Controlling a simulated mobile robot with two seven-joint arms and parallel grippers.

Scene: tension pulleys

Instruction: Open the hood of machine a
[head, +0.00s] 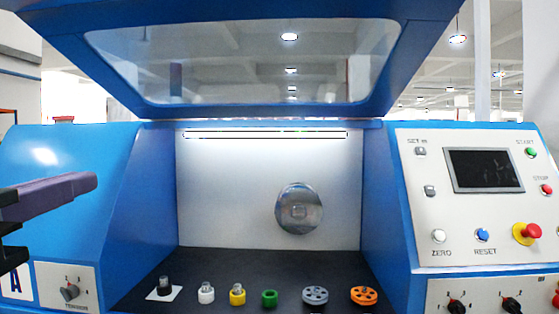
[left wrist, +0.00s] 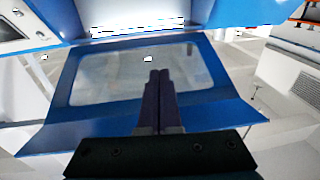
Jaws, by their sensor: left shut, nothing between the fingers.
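Machine A (head: 60,170) is a blue machine with an "A" label at its lower left. Its hood (head: 115,85) is a blue frame around a large clear window, and it stands raised above the lit work space. The hood also shows in the left wrist view (left wrist: 225,128), beyond my fingers. My left gripper (head: 92,182) is at the left side of the head view, in front of the machine's left housing and below the hood, apart from it. Its purple fingers are together and empty in the left wrist view (left wrist: 158,78). My right gripper is not in view.
Inside, a round metal disc (head: 299,208) sits on the back wall. Several small parts stand on the dark floor, including a green one (head: 269,298) and an orange pulley (head: 364,295). A control panel (head: 470,195) with buttons and a screen is at the right.

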